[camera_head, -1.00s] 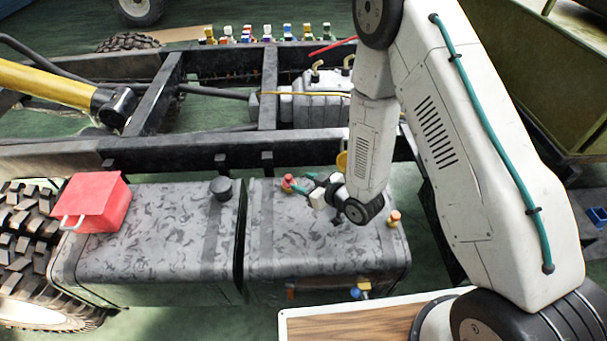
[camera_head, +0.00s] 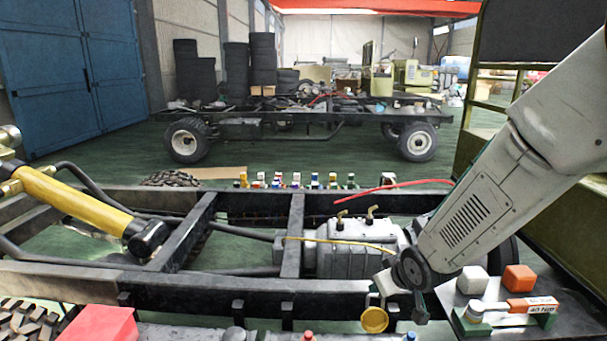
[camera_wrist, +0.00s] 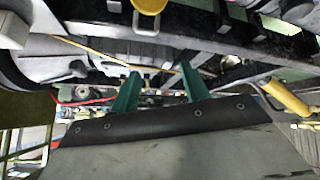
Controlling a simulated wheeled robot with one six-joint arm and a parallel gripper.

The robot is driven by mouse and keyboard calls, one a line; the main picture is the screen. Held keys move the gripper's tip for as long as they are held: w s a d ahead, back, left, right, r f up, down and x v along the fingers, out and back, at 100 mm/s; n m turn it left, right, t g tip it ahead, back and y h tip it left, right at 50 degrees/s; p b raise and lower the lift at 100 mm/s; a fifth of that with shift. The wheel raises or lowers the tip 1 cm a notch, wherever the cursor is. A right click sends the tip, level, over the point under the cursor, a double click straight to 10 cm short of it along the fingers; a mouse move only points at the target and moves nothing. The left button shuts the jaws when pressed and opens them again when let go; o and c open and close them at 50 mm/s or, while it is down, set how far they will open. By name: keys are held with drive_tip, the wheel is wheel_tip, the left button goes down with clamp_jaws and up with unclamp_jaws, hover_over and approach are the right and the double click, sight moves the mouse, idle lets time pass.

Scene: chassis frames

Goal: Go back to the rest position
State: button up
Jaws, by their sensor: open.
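My gripper (camera_wrist: 160,76) shows in the wrist view with its two green fingers apart and nothing between them. In the head view my arm reaches in from the right edge, and its wrist hangs over the near rail of the chassis frame (camera_head: 200,285). A green part of my gripper (camera_head: 420,308) shows there below the wrist, small and partly hidden. A round yellow cap (camera_head: 374,320) is just left of it.
A grey engine block (camera_head: 352,252) lies close behind my wrist. A shelf (camera_head: 560,325) with a white block, an orange block and a 40 Nm tool (camera_head: 530,305) is to the right. A red box (camera_head: 100,328) is at lower left. Another chassis stands in the background.

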drive_tip(key=s+d+r+m+g+h, duration=0.1)
drive_tip(key=s+d+r+m+g, duration=0.15)
drive_tip(key=s+r, duration=0.4)
drive_tip(key=s+d+r+m+g+h, duration=0.1)
drive_tip(key=s+d+r, duration=0.3)
drive_tip(key=s+r, duration=0.25)
drive_tip(key=s+r+g, duration=0.1)
drive_tip(key=s+r, duration=0.1)
drive_tip(key=s, duration=0.7)
drive_tip(key=s+r+m+g, duration=0.1)
drive_tip(key=s+r+g, duration=0.1)
drive_tip(key=s, duration=0.6)
drive_tip(key=shift+s+d+r+y, duration=0.3)
drive_tip(key=shift+s+d+r, duration=0.05)
drive_tip(key=shift+s+r, duration=0.05)
drive_tip(key=shift+m, duration=0.25)
